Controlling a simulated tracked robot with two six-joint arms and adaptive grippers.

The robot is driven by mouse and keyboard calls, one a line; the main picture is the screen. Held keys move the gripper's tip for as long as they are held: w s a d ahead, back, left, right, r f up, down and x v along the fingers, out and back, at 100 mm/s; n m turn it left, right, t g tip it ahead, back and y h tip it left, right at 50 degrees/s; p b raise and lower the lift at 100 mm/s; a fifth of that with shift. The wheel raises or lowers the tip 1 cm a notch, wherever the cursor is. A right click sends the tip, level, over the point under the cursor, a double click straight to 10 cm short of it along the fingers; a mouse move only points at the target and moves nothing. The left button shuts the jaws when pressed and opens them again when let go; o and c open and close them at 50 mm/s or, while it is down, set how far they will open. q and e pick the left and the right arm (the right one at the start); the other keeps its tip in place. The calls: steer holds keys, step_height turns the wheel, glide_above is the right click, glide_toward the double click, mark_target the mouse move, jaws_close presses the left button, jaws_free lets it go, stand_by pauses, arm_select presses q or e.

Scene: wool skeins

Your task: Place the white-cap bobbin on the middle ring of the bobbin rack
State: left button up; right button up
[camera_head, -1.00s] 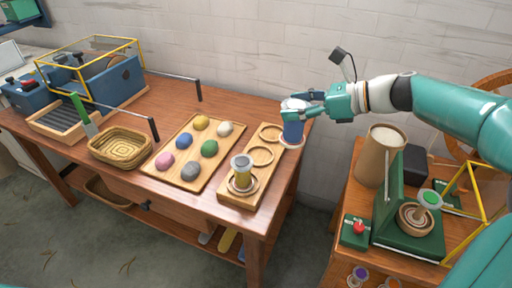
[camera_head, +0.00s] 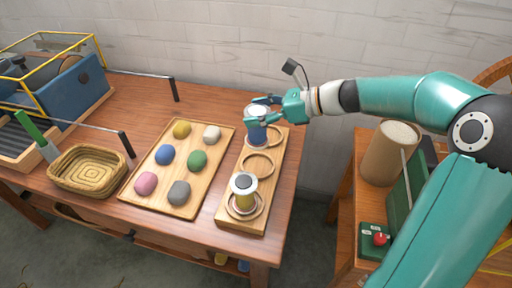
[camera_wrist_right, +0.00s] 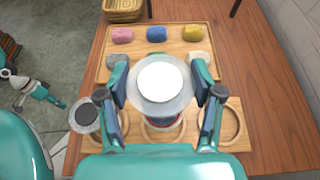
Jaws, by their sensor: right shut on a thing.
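The white-cap bobbin, wound with blue, is held upright in my right gripper (camera_head: 262,113), which is shut on it. The white cap (camera_wrist_right: 160,83) shows between the fingers in the wrist view. The bobbin rack (camera_head: 232,219) is a wooden board with a row of rings. The bobbin is above the board; it covers part of the far ring in the head view and part of the middle ring in the wrist view. The middle ring (camera_head: 257,164) is empty. A dark-cap yellow bobbin (camera_head: 244,190) stands in the near ring. My left gripper (camera_wrist_right: 48,98) shows small in the wrist view, its fingers unclear.
A wooden tray (camera_head: 163,202) with several coloured wool balls lies left of the rack. A woven basket (camera_head: 90,170) is further left. A side table with a tan cone (camera_head: 388,153) and a red-button box (camera_head: 375,240) stands at the right, across a gap.

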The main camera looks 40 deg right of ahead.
mark_target(261, 142)
step_height(261, 142, down, 11)
steer(key=shift+r+b, duration=0.2)
steer(key=shift+b, duration=0.6)
steer(key=shift+f, duration=0.1)
steer(key=o, duration=1.1)
steer(key=shift+o, duration=0.2)
steer(key=shift+r, duration=0.2)
steer(key=shift+s+d+r, duration=0.1)
steer(key=shift+s+d, duration=0.2)
steer(key=shift+d, duration=0.05)
steer(key=v, duration=1.1)
